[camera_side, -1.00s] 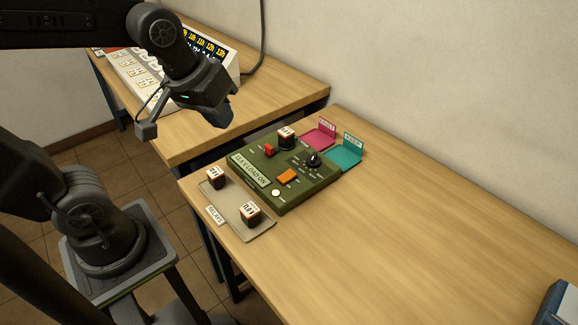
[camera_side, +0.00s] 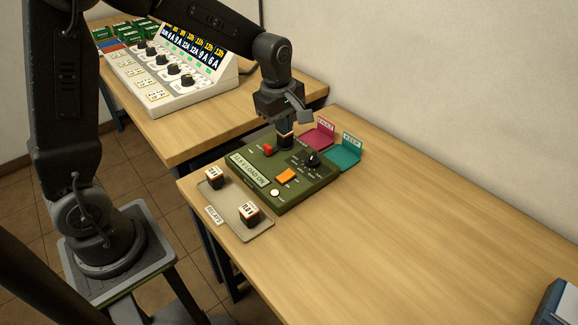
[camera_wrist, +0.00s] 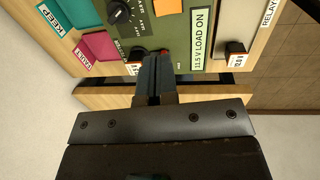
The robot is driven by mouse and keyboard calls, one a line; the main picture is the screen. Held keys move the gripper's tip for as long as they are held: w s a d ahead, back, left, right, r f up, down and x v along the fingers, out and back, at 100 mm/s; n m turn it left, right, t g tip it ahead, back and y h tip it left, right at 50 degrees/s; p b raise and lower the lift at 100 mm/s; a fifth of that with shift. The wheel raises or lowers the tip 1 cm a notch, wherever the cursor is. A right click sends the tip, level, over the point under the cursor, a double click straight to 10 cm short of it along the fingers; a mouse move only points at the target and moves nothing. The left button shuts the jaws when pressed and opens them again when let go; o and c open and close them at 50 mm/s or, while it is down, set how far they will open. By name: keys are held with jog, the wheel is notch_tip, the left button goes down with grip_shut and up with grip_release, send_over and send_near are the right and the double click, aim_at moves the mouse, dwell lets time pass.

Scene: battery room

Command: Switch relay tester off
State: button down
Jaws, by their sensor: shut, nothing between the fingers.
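The green relay tester (camera_side: 310,190) sits on the wooden table, its display (camera_side: 250,170) reading "11.5 V LOAD ON". It carries a red switch (camera_side: 268,149), an orange button (camera_side: 286,176), a black dial (camera_side: 312,159) and a white button (camera_side: 275,193). A relay stands in its far part, mostly hidden behind my gripper (camera_side: 284,132) in the side view. My gripper is shut and empty, pointing down over that far part. In the wrist view its fingertips (camera_wrist: 156,58) overlap the area between the relay (camera_wrist: 134,67) and the red switch (camera_wrist: 164,51); contact cannot be told.
A grey tray (camera_side: 232,207) with two relays lies at the tester's near left. A pink FAULT bin (camera_side: 318,138) and a teal KEEP bin (camera_side: 346,155) stand behind it. A white console (camera_side: 185,85) stands on the other table.

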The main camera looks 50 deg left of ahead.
aim_at(286, 176)
jog(key=f, duration=0.4)
jog(key=w+f, duration=0.1)
jog(key=f, duration=0.9)
jog(key=shift+w, duration=0.35)
jog(key=shift+f, duration=0.15)
jog(key=shift+s, duration=0.1)
jog(key=shift+s+r, duration=0.2)
jog(key=shift+s, duration=0.45)
